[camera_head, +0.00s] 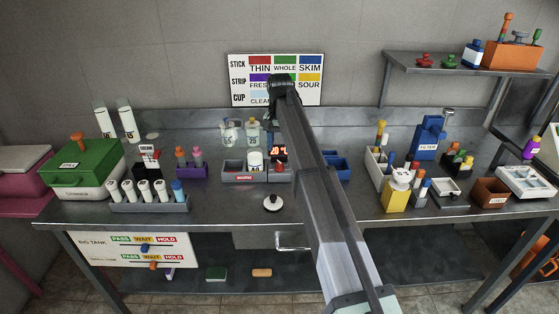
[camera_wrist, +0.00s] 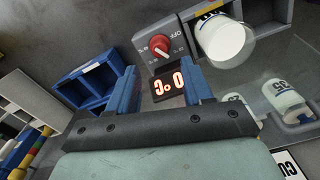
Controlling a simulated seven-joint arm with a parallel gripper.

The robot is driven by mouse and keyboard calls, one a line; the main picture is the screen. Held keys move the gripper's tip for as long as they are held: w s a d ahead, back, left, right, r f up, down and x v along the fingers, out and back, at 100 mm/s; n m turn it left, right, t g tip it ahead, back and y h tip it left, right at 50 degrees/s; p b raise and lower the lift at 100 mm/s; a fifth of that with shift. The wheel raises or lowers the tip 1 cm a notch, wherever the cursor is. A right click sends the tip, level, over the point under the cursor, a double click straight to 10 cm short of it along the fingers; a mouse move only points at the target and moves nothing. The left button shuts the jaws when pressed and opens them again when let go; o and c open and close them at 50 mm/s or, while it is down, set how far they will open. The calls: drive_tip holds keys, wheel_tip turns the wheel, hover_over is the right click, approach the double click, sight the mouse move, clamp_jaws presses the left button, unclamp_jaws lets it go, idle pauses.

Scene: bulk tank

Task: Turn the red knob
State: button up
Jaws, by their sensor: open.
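The red knob (camera_wrist: 160,46) is in the upper middle of the wrist view, on the front of a grey box (camera_wrist: 140,40) with a dial marked OFF. A white pointer line shows on the knob. My gripper (camera_wrist: 163,80) is open, its blue fingers apart and nothing between them. The knob shows just past the fingertips, apart from them. A dark display (camera_wrist: 168,88) with lit orange digits shows between the fingers.
A white-capped jar (camera_wrist: 222,42) sits in a grey tray right beside the knob box. Blue bins (camera_wrist: 84,88) stand to the left. Glass bottles (camera_wrist: 284,97) stand at the right. In the head view, a small black-knobbed lid (camera_head: 272,203) lies on open bench in front.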

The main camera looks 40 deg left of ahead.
sight(280, 163)
wheel_tip(280, 163, down, 7)
drive_tip(key=shift+r, duration=0.2)
drive_tip(key=shift+c, duration=0.3)
clamp_jaws()
idle(0.4)
